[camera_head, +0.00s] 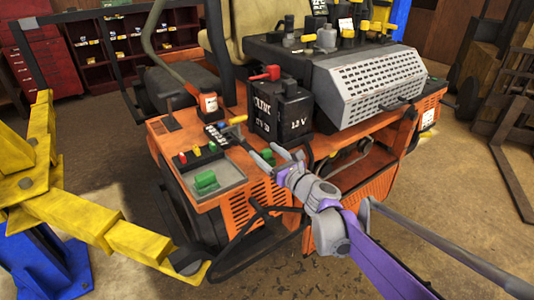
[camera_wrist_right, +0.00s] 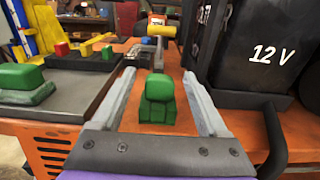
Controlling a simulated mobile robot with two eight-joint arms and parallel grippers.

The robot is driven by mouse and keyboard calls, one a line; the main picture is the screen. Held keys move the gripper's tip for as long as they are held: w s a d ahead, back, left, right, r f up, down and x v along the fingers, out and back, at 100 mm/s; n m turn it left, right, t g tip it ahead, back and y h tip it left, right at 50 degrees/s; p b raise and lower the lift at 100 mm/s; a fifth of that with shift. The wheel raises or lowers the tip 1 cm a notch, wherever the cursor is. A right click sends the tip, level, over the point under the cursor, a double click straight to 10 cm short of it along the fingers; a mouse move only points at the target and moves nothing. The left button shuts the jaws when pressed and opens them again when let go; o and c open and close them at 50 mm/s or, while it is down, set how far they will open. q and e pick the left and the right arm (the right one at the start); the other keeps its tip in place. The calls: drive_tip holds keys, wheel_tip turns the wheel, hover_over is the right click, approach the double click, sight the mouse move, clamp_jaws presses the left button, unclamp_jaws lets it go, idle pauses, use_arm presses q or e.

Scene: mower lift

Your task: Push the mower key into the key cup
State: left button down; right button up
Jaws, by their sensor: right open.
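No part can be surely told as the mower key or its key cup. A yellow-ended handle (camera_head: 238,119) on a grey bent piece stands on the orange mower deck; it also shows ahead of my fingers in the right wrist view (camera_wrist_right: 161,31). A green block (camera_wrist_right: 157,102) sits on the deck between my right gripper's fingers, apart from both. My right gripper (camera_head: 260,148) is open, low over the deck beside the battery; its two grey fingers also show in the right wrist view (camera_wrist_right: 158,75). My left gripper is not in view.
The black 12 V battery (camera_head: 281,112) stands close right of my right gripper. A perforated grey cover (camera_head: 375,85) is farther right. A yellow lift arm (camera_head: 90,222) reaches in at left.

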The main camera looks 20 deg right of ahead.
drive_tip(key=v, duration=1)
drive_tip(key=shift+s+b, duration=0.3)
drive_tip(key=shift+s, duration=0.1)
drive_tip(key=shift+d, duration=0.1)
drive_tip(key=s+a+f+n+g+p, duration=0.2)
drive_tip(key=s+a+f+n+g, duration=0.7)
drive_tip(key=s+n, duration=0.6)
drive_tip(key=s+d+f+n+g+h, duration=0.1)
drive_tip(key=s+d+f+n+h, duration=0.1)
drive_tip(key=n, duration=0.6)
drive_tip(key=s+d+f+n+g+h, duration=0.1)
drive_tip(key=s+d+f+n+h, duration=0.2)
drive_tip(key=s+f+n, duration=0.3)
drive_tip(key=s+n+h+p, duration=0.1)
drive_tip(key=s+n, duration=0.1)
drive_tip(key=n, duration=0.1)
drive_tip(key=shift+d+g, duration=0.25)
drive_tip(key=shift+g, duration=0.05)
drive_tip(key=shift+f, duration=0.1)
